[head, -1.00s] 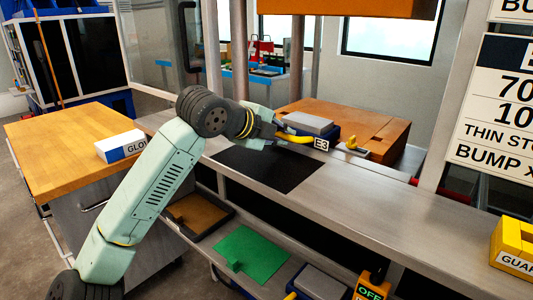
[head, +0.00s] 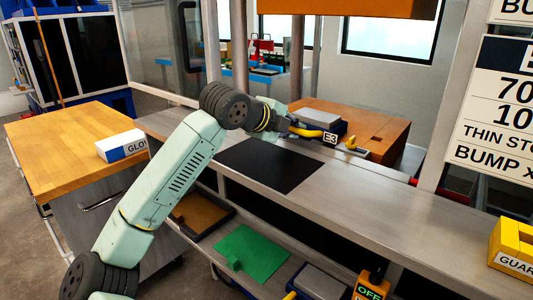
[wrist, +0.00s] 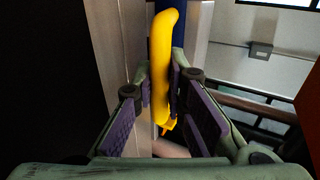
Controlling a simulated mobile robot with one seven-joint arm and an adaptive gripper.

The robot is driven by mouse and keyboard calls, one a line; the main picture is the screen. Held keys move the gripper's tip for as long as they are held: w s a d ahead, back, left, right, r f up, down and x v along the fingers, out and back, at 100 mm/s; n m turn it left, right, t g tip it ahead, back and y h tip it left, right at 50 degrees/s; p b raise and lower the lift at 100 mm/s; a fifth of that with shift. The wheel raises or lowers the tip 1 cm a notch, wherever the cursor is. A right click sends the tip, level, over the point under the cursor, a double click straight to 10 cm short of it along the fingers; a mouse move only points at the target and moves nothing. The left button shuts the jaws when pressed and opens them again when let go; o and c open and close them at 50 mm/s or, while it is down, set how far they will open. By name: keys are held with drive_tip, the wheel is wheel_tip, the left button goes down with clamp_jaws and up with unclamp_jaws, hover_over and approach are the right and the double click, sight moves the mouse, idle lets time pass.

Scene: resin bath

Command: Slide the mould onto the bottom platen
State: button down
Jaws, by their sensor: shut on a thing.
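The mould (head: 325,124) has a grey top, a dark blue body and a yellow handle with an E3 tag (head: 330,138). In the head view it sits on the orange bottom platen (head: 384,132), towards its near left part. My gripper (head: 290,127) is at the mould's handle side. In the wrist view the yellow handle (wrist: 163,70) stands between the fingers, and my gripper (wrist: 160,100) is shut on it. The blue mould body shows behind the handle. The mould's far side is hidden in the head view.
The orange upper platen (head: 345,8) hangs above. A small yellow piece (head: 355,150) sits at the platen's near edge. A black mat (head: 265,166) lies on the steel bench (head: 345,210). The lower shelf holds a green sheet (head: 252,254) and another grey-topped mould (head: 320,283).

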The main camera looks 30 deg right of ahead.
sight(307, 124)
drive_tip(key=shift+w+d+p, duration=0.15)
drive_tip(key=shift+w+d, duration=0.15)
drive_tip(key=shift+d, duration=0.55)
drive_tip(key=shift+w+d+p, duration=0.2)
drive_tip(key=shift+w+d, duration=0.1)
drive_tip(key=shift+d, duration=0.6)
drive_tip(key=shift+w+d+p, duration=0.15)
drive_tip(key=shift+w+d, duration=0.15)
drive_tip(key=shift+d, duration=0.55)
drive_tip(key=shift+b, duration=0.3)
drive_tip(key=c, duration=1.5)
unclamp_jaws()
drive_tip(key=shift+b+v, duration=0.45)
drive_tip(key=shift+v, duration=3.6)
drive_tip(key=shift+a, duration=0.1)
